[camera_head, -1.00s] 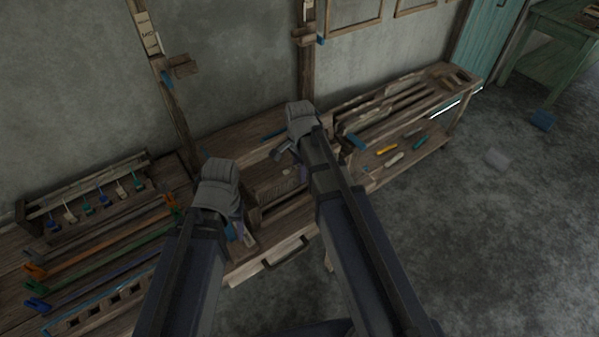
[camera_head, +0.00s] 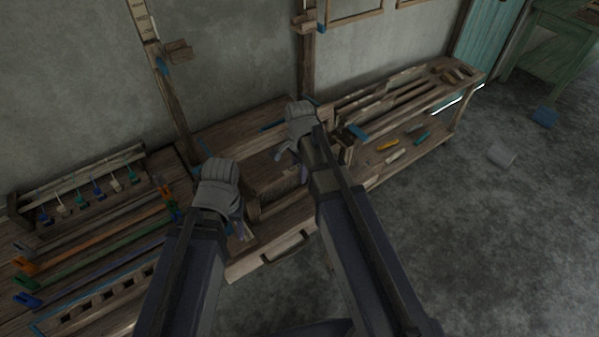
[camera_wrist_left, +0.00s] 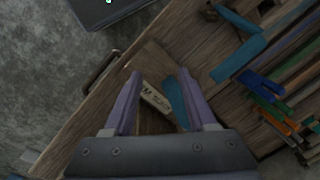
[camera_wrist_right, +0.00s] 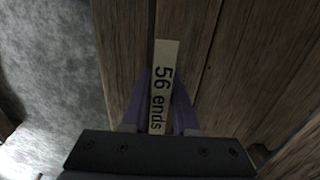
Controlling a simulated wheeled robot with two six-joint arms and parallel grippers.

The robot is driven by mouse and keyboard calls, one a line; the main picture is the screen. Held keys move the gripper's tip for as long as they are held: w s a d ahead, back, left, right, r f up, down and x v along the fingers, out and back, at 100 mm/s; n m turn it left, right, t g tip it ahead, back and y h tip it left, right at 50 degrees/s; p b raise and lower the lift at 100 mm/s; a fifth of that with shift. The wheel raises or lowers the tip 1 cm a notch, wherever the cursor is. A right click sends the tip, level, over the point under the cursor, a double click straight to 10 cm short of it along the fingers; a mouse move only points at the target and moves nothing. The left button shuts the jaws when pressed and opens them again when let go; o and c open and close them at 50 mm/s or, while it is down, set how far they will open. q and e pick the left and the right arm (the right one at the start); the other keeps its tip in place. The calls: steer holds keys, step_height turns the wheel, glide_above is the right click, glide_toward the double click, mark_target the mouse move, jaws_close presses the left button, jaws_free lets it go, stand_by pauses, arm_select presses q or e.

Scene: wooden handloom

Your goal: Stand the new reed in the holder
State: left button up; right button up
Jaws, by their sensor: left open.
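My right gripper (camera_head: 290,155) is over the middle of the bench. In the right wrist view its fingers (camera_wrist_right: 161,85) close in on both sides of a narrow pale strip marked "56 ends" (camera_wrist_right: 160,75). I cannot tell whether this strip is part of the new reed. My left gripper (camera_head: 238,222) is open and empty above the bench's front part. In the left wrist view, a small pale label (camera_wrist_left: 154,98) and a blue piece (camera_wrist_left: 177,101) show beyond its open fingers (camera_wrist_left: 160,75). The arms hide much of the bench middle, and I cannot pick out the holder.
A rack with coloured tags (camera_head: 80,190) and several long bars with coloured clamps (camera_head: 90,250) fill the bench's left. A slatted rack (camera_head: 400,95) stands at right, with hand tools (camera_head: 388,146) on its lower shelf. The floor at right (camera_head: 470,230) is mostly clear.

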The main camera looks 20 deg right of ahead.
steer(key=o, duration=0.4)
arm_select(q)
steer(key=shift+r, duration=0.15)
arm_select(e)
steer(key=shift+r, duration=0.1)
step_height(320, 180, up, 8)
steer(key=p, duration=0.8)
arm_select(q)
step_height(320, 180, up, 8)
steer(key=shift+f, duration=0.2)
arm_select(e)
steer(key=shift+f, duration=0.2)
